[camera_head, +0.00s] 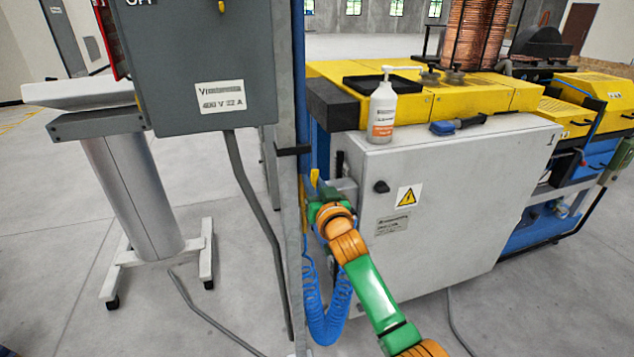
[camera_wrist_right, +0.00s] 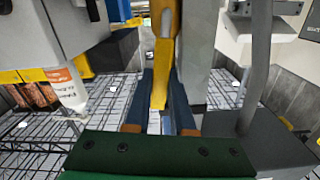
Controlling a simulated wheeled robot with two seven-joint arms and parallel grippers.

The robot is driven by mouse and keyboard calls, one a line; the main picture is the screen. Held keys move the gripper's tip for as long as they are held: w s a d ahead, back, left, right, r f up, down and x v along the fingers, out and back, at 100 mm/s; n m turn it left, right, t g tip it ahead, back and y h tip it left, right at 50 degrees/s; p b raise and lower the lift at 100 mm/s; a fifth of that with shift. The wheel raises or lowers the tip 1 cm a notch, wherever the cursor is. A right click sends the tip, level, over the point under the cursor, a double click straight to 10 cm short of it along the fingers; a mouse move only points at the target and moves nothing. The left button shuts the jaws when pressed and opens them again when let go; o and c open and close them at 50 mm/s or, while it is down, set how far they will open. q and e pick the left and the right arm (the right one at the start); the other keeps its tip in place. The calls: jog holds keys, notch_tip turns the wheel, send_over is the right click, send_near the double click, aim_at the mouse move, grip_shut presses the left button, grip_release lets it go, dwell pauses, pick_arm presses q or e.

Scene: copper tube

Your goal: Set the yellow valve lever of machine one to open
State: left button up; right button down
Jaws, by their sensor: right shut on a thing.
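The yellow valve lever (camera_head: 314,178) shows as a small upright piece beside the post at the left edge of machine one's grey cabinet (camera_head: 455,195). In the right wrist view the lever (camera_wrist_right: 160,85) runs lengthwise between the two dark blue fingers. My right gripper (camera_head: 318,196) is at the lever, shut on it; it also shows in the wrist view (camera_wrist_right: 161,98). The green and orange wrist hides most of the fingers in the head view. The valve body is mostly hidden. My left gripper is not in view.
A grey post (camera_head: 296,120) and a grey electrical box (camera_head: 198,70) stand close on the left. A coiled blue hose (camera_head: 328,315) hangs beside my right arm. A white bottle (camera_head: 382,110) and a blue tool (camera_head: 457,125) lie or stand on top of the machine.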

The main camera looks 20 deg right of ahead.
jog(key=shift+a, duration=0.1)
dwell(0.3)
jog(key=c, duration=0.8)
grip_release()
jog(key=shift+w, duration=0.1)
jog(key=shift+o, duration=0.2)
